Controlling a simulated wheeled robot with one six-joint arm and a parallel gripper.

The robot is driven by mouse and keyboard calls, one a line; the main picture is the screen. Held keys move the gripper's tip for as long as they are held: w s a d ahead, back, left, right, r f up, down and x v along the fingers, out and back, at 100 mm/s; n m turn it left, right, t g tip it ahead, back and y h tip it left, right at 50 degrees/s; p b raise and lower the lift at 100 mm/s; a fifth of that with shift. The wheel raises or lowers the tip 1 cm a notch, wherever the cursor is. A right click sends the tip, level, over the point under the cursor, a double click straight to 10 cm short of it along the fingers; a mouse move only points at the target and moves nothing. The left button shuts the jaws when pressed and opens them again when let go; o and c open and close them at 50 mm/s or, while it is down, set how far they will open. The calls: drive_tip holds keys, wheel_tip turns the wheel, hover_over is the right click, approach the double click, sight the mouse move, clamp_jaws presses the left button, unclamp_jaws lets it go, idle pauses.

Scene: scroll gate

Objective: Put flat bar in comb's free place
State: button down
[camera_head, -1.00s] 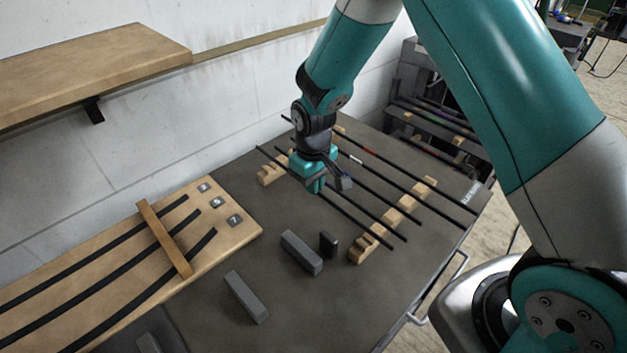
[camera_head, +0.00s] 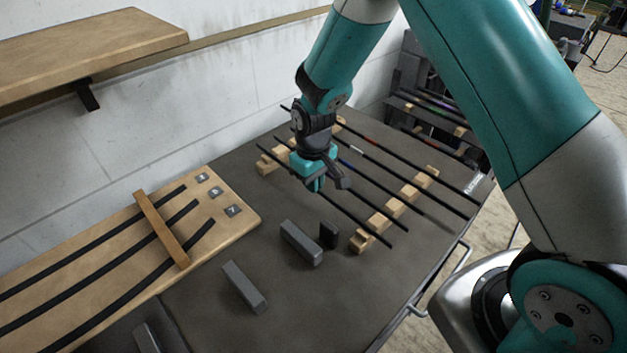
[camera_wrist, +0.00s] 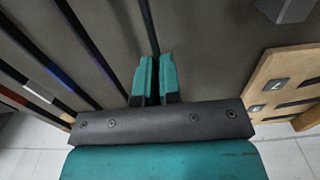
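A thin dark flat bar (camera_head: 352,218) runs between my gripper's fingers (camera_head: 316,184); the wrist view shows the bar (camera_wrist: 149,25) entering the narrow gap between the teal fingertips (camera_wrist: 155,72). My gripper is shut on it. The comb is a pair of notched wooden rails, a right one (camera_head: 412,190) and a left one (camera_head: 268,167). Several other dark bars lie across them, some with red, white or blue marks. The held bar is the nearest of the row, by the rails' near ends. I cannot tell whether it touches the rails or which notch is free.
Grey blocks (camera_head: 301,243) (camera_head: 244,287) and a dark upright block (camera_head: 329,235) stand on the dark table. A shelf (camera_head: 90,50) hangs on the wall.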

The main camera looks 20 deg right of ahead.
drive_tip(key=shift+f, duration=0.3)
idle(0.4)
drive_tip(key=c, duration=1.2)
unclamp_jaws()
drive_tip(key=shift+r, duration=0.1)
wheel_tip(320, 180, up, 17)
drive_tip(key=shift+r+b, duration=0.15)
drive_tip(key=shift+b, duration=1.05)
drive_tip(key=s+a+r+n+y, duration=0.1)
drive_tip(key=s+r, duration=0.1)
drive_tip(key=s, duration=0.6)
drive_tip(key=s+a+r+y, duration=0.1)
drive_tip(key=s+a+r, duration=0.1)
drive_tip(key=s, duration=0.6)
drive_tip(key=s+a+r+n+y, duration=0.1)
drive_tip(key=s+r+y, duration=0.1)
drive_tip(key=s, duration=0.7)
drive_tip(key=shift+a+r+n, duration=0.2)
drive_tip(key=shift+a+n, duration=0.1)
